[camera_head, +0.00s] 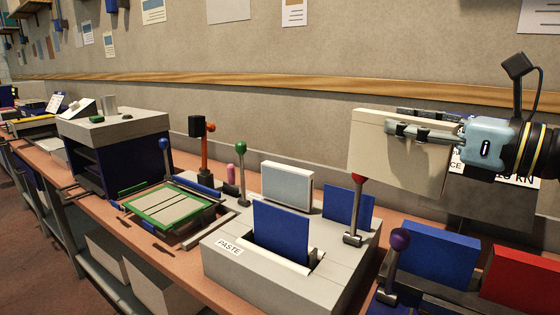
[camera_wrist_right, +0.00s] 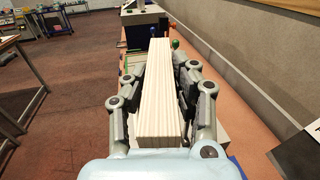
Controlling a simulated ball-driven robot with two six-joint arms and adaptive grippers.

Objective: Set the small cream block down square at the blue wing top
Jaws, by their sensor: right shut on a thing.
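My right gripper (camera_head: 424,131) is shut on the small cream block (camera_head: 385,160) and holds it in the air at the upper right, in front of the wall. In the right wrist view the block (camera_wrist_right: 160,110) sits between both fingers of the gripper (camera_wrist_right: 160,70), its ridged edge facing the camera. Below and left of it stands the grey device marked PASTE (camera_head: 225,262). A blue panel (camera_head: 281,230) stands upright in its slot, and a second blue panel (camera_head: 348,206) stands behind. I cannot tell which is the blue wing. My left gripper is not in view.
A pale upright block (camera_head: 287,186) stands behind the front blue panel. Levers with red (camera_head: 358,179), purple (camera_head: 400,239) and green (camera_head: 241,147) knobs rise from the bench. A green-framed tray (camera_head: 165,207) lies to the left. Blue (camera_head: 438,250) and red (camera_head: 525,280) panels stand at right.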

